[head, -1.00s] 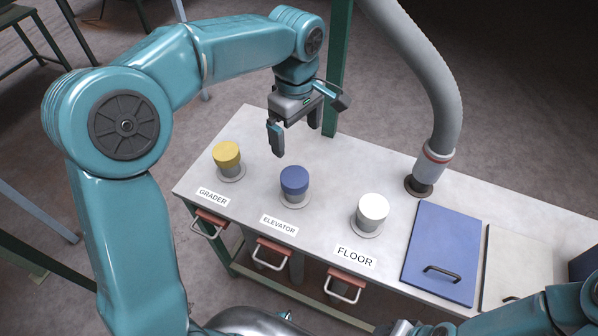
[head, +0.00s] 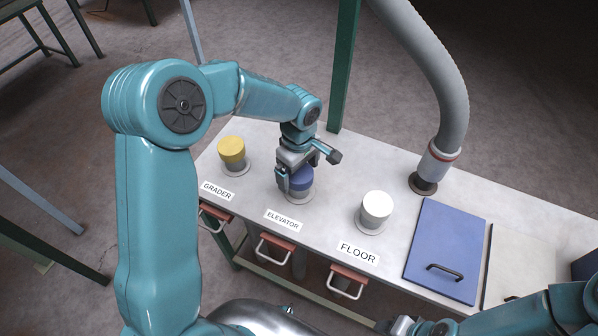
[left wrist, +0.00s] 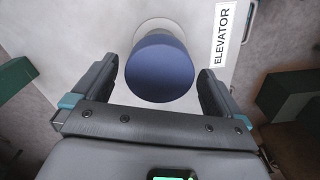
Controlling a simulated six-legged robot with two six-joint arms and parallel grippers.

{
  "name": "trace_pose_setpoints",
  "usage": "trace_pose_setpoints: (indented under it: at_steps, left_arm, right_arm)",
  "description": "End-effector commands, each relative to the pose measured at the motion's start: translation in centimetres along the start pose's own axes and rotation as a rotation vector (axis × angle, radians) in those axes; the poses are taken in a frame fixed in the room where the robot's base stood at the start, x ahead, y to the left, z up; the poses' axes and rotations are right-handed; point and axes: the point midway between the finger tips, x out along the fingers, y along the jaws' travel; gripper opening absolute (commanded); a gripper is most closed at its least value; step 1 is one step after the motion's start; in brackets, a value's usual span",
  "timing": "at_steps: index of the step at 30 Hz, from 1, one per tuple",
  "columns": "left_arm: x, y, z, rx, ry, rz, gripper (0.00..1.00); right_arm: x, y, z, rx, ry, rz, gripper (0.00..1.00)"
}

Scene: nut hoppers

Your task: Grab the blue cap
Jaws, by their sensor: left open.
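The blue cap (head: 300,181) sits on its grey stub by the ELEVATOR label, between a yellow cap (head: 231,150) and a white cap (head: 377,205). My left gripper (head: 297,178) is over it, and its fingers hide part of the cap in the head view. In the left wrist view the blue cap (left wrist: 160,80) lies between the two open fingers of my left gripper (left wrist: 162,85), with a gap on each side. My right gripper (head: 402,326) is only partly visible at the bottom edge of the head view, and its jaws cannot be made out.
A grey hose (head: 440,90) rises from the table (head: 330,200) at the right. A blue lid with a black handle (head: 447,240) lies beside it. Red gates with white handles (head: 277,250) line the front edge. A green post (head: 345,70) stands behind.

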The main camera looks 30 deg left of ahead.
Motion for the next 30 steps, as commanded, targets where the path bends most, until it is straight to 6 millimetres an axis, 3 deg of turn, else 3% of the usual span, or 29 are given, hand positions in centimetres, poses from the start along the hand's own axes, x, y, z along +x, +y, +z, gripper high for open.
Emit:
trace_pose_setpoints:
  at_steps: [8, 12, 13, 23, 30]
  left_arm:
    - [0.5, 0.1, 0.0, 0.000, 0.000, 0.000, 1.00]
    - [0.4, 0.1, 0.0, 0.000, 0.000, 0.000, 0.54]
    - [0.4, 0.1, 0.0, 0.000, 0.000, 0.000, 0.48]
    - [0.2, 0.1, 0.0, 0.000, 0.000, 0.001, 0.47]
    - [-2.8, 0.1, 0.0, 0.000, 0.001, 0.006, 0.47]
  right_arm:
    - [0.0, 0.0, 0.0, 0.000, 0.000, 0.000, 0.43]
    - [0.0, 0.0, 0.0, 0.000, 0.000, 0.000, 0.43]
    - [0.0, 0.0, 0.0, 0.000, 0.000, 0.000, 0.43]
    - [0.0, 0.0, 0.0, 0.000, 0.000, 0.000, 0.43]
    - [0.1, 0.0, 0.0, 0.000, 0.000, 0.000, 0.43]
